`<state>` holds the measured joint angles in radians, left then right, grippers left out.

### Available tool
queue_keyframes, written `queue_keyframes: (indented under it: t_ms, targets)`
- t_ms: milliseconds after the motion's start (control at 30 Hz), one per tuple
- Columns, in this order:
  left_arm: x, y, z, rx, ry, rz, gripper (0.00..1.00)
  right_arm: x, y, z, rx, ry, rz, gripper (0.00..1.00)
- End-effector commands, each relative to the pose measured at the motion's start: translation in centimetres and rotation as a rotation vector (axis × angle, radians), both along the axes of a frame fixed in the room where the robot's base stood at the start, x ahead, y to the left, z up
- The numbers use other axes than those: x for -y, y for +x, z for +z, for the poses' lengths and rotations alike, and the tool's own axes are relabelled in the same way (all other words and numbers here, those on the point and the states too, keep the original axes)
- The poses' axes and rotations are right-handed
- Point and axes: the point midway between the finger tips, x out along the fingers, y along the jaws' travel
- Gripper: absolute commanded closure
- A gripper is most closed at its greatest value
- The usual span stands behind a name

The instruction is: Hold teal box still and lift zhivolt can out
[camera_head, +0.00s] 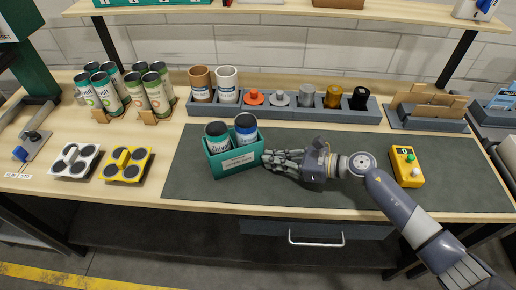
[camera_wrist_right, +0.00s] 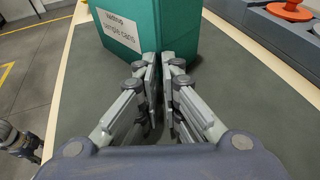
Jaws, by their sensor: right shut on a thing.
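The teal box (camera_head: 230,158) stands on the dark mat with a pale label on its front. Two cans are in it: a dark-lidded can (camera_head: 217,137) on the left and a white and blue can (camera_head: 246,128) on the right. Their lettering is too small to tell which is the zhivolt can. My right gripper (camera_head: 268,160) is at the box's right side. In the right wrist view its fingers (camera_wrist_right: 165,65) are closed on the near corner of the teal box (camera_wrist_right: 180,25).
A grey rack (camera_head: 285,111) with cans and coloured knobs runs behind the box. Several green-labelled cans (camera_head: 105,93) stand at the back left. White (camera_head: 75,160) and yellow (camera_head: 127,164) holders lie left. A yellow device (camera_head: 407,167) is right of my forearm.

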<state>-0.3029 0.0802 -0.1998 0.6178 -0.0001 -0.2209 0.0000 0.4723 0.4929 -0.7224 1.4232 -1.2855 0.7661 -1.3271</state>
Motion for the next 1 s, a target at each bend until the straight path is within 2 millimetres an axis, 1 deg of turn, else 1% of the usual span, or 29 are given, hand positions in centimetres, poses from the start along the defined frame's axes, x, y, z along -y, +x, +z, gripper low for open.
queue_keyframes:
  t_ms: [167, 267, 300, 367, 400, 467, 500, 833, 933, 967, 1000]
  targets:
    - [0.0, 0.2, 0.0, 0.002, 0.000, 0.000, 0.60, 0.0, 0.0, 0.0, 0.000, 0.000, 0.000, 1.00]
    - [0.0, 0.3, 0.0, 0.004, -0.001, 0.000, 0.60, 0.0, 0.0, 0.0, 0.000, 0.000, 0.000, 0.81]
    - [0.0, 0.3, 0.0, 0.005, -0.001, 0.000, 0.60, 0.0, 0.0, 0.0, 0.000, 0.000, 0.000, 0.72]
    - [0.1, 0.4, 0.0, 0.006, -0.001, 0.000, 0.60, 0.0, 0.0, 0.0, 0.000, 0.000, 0.000, 0.58]
    - [0.1, 0.4, 0.0, 0.006, -0.001, 0.000, 0.60, 0.0, 0.0, 0.0, 0.000, 0.000, 0.000, 0.49]
    - [0.1, 0.4, 0.0, 0.007, -0.001, 0.000, 0.60, 0.0, 0.0, 0.0, 0.000, 0.000, 0.000, 0.36]
    - [0.1, 0.5, 0.0, 0.007, -0.001, 0.000, 0.60, 0.0, 0.0, 0.0, 0.000, 0.000, 0.000, 0.33]
    - [0.1, 0.5, 0.1, 0.008, -0.002, 0.000, 0.60, -0.1, 0.0, 0.2, -0.003, 0.007, -0.006, 0.33]
    - [0.1, 0.5, 0.4, 0.008, -0.002, 0.000, 0.60, -0.5, 0.1, 1.2, -0.022, 0.053, -0.038, 0.33]
    - [0.1, 0.5, 0.6, 0.008, -0.002, 0.000, 0.60, -0.7, 0.2, 1.7, -0.031, 0.076, -0.059, 0.33]
    - [0.0, 0.5, 0.8, 0.008, -0.001, 0.000, 0.60, -1.0, 0.3, 2.7, -0.052, 0.122, -0.093, 0.33]
